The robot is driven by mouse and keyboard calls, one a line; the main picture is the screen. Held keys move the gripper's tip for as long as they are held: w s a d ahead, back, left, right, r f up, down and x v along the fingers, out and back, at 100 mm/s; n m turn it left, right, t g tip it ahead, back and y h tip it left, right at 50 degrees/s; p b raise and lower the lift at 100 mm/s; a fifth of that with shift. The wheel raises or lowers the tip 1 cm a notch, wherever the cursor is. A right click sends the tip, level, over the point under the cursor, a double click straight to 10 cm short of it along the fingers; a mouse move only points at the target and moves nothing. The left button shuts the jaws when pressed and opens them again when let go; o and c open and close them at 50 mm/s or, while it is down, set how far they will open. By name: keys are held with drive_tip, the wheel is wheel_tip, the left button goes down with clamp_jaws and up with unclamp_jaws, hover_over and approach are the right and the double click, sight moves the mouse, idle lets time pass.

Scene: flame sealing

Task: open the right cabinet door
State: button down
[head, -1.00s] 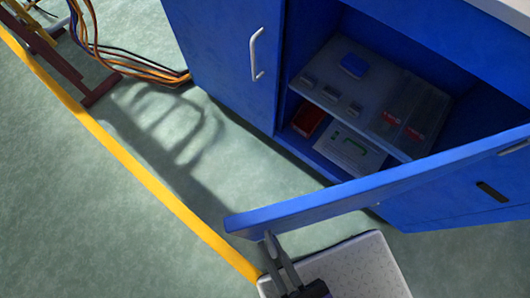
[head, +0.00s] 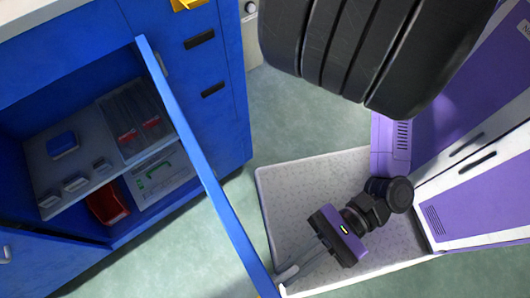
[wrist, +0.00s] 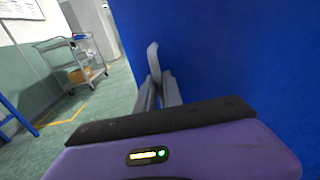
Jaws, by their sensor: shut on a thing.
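The right cabinet door (head: 205,175) is blue and stands swung wide out from the blue cabinet, roughly square to its front. In the head view it shows mostly as its narrow top edge. In the wrist view the door (wrist: 235,60) fills the right side. Its grey handle (wrist: 153,58) stands off the door face. My gripper (head: 292,270) is at the door's free end, at the lower edge of the head view. In the wrist view my gripper (wrist: 162,92) has its fingers shut on the handle. The fingertip contact is partly hidden.
The cabinet's shelf (head: 80,180) bears a blue box (head: 62,144) and small items; a red bin (head: 107,203) sits below. Blue drawers (head: 205,70) stand beside the opening. In the wrist view a metal cart (wrist: 75,65) stands on open green floor at left.

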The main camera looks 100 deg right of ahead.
drive_tip(key=c, duration=1.5)
unclamp_jaws()
drive_tip(key=shift+s, duration=0.1)
drive_tip(key=v, duration=0.7)
drive_tip(key=shift+s+d+p, duration=0.1)
drive_tip(key=shift+s+p, duration=0.2)
